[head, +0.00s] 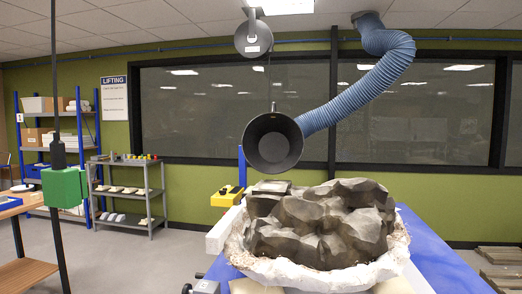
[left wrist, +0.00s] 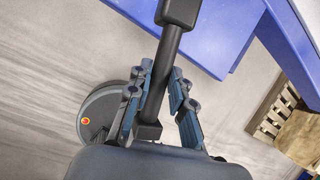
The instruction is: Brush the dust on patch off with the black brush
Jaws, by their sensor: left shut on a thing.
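My left gripper (left wrist: 162,72) is shut on a black tool with a long handle, which looks like the black brush (left wrist: 172,48). A thick black block is at its far end in the left wrist view; no bristles can be made out. In the head view a large grey-brown rock (head: 318,222) lies in a white plaster jacket (head: 300,272) on a blue table (head: 440,262). I cannot make out a separate dust patch on the rock. Neither gripper shows in the head view.
A blue extraction hose (head: 362,82) with a dark hood (head: 273,142) hangs above the rock's left side. A yellow item (head: 227,196) is behind it. A green box (head: 65,188) on a dark pole stands left. A wooden pallet (left wrist: 285,120) is on the floor.

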